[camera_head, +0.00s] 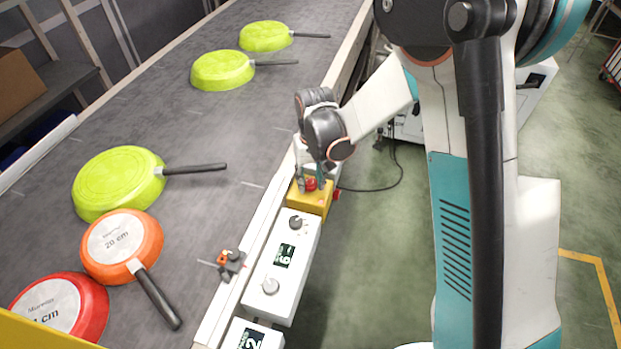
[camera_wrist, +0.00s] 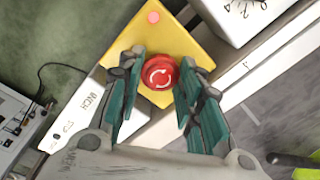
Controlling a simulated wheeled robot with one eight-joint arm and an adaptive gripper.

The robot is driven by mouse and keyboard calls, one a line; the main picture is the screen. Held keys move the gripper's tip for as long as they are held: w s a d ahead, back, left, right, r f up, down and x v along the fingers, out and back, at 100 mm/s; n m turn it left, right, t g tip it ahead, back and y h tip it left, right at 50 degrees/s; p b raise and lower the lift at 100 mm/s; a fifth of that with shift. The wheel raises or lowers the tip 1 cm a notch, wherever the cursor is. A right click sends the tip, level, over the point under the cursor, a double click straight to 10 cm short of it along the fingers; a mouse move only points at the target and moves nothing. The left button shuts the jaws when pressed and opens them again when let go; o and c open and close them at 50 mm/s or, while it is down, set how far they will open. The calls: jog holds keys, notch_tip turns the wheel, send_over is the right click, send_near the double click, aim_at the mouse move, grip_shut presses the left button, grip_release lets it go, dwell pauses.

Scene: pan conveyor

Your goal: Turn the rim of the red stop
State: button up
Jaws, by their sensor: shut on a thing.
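The red stop (camera_head: 311,184) is a round red button on top of a yellow box (camera_head: 318,203) beside the conveyor. In the wrist view the red stop (camera_wrist: 160,70) shows white curved arrows on its face, and the yellow box (camera_wrist: 150,35) lies under it. My gripper (camera_head: 310,178) points down at the box from above. In the wrist view my gripper (camera_wrist: 162,76) has its teal-padded fingers on both sides of the red stop, closed on its rim. The outer sides of the rim are partly hidden by the fingers.
A white control box (camera_head: 285,262) with knobs and a display stands in front of the yellow box. The grey conveyor (camera_head: 200,130) on the left carries green pans (camera_head: 118,182), an orange pan (camera_head: 122,245) and a red pan (camera_head: 92,307). Green floor lies open to the right.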

jog(key=o, duration=1.1)
jog(key=shift+r, duration=0.1)
jog(key=r, duration=1.1)
jog(key=shift+d+r, duration=0.2)
jog(key=shift+r, duration=0.2)
jog(key=shift+s+d+r+m+t, duration=0.35)
jog(key=shift+s+d+r+t, duration=1.2)
jog(key=shift+s+d, duration=1.55)
jog(key=shift+s+d+r+m+t, duration=0.4)
jog(key=shift+s+d+r+t, duration=0.45)
jog(key=shift+s+d+r, duration=2.2)
jog(key=shift+s+d+r+m+t, duration=0.35)
jog(key=shift+s+d+r+t, duration=1.25)
jog(key=shift+s, duration=2.6)
